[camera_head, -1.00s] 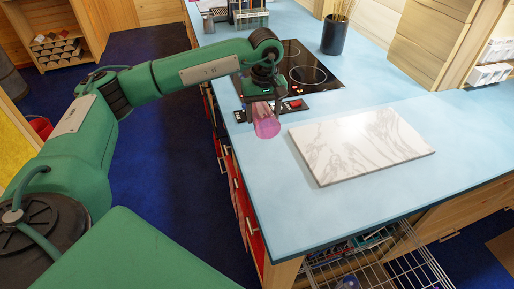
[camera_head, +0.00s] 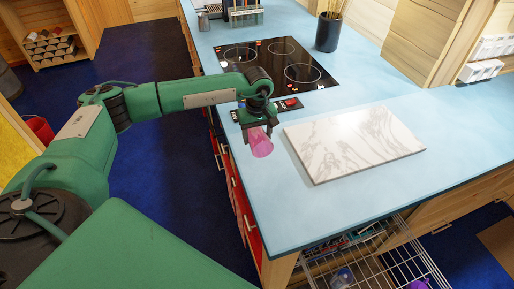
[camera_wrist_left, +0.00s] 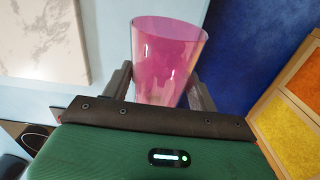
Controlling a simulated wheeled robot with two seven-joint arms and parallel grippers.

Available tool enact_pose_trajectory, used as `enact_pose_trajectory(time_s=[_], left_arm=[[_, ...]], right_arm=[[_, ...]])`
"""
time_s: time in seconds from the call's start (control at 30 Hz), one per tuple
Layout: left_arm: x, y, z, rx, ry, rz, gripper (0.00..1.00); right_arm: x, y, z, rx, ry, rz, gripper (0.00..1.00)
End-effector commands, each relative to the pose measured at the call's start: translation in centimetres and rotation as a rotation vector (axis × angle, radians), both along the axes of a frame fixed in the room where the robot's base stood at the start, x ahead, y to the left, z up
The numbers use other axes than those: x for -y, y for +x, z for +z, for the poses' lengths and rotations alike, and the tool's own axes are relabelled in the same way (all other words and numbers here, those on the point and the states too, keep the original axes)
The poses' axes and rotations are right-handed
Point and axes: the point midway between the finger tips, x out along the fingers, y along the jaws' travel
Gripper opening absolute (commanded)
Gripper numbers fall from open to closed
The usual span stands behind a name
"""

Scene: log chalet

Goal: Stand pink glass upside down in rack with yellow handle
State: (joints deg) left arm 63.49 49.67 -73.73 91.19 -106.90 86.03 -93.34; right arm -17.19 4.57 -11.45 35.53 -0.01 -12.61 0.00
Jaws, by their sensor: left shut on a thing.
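The pink see-through glass (camera_head: 261,145) is in my left gripper (camera_head: 257,127), just past the left edge of the blue counter. In the left wrist view the fingers (camera_wrist_left: 160,92) are shut on both sides of the glass (camera_wrist_left: 168,50), near its narrower end. Its wide rim points away from the gripper; in the head view it is tilted, with the far end lower. A metal wire rack (camera_head: 373,265) juts out below the counter at the bottom. No yellow handle shows on it. My right gripper is not in view.
A white marble board (camera_head: 355,143) lies on the blue counter (camera_head: 285,205). Behind it are a black hob (camera_head: 270,62) and a dark pot of sticks (camera_head: 328,32). A clear item (camera_head: 343,278) and a purple item (camera_head: 418,284) are at the wire rack. The counter's front corner is bare.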

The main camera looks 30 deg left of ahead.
Motion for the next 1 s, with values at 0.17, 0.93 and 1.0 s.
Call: enact_pose_trajectory(time_s=[0.17, 0.93, 1.0], left_arm=[[0.0, -0.1, -3.5, -0.002, 0.001, -0.001, 0.28], [0.0, 0.0, -9.1, 0.001, 0.000, 0.000, 0.28], [0.0, 0.0, -9.4, 0.001, 0.000, 0.000, 0.28]], right_arm=[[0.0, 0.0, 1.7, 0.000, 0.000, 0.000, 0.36], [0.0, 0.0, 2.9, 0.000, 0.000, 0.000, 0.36], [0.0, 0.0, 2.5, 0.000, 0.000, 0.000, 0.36]])
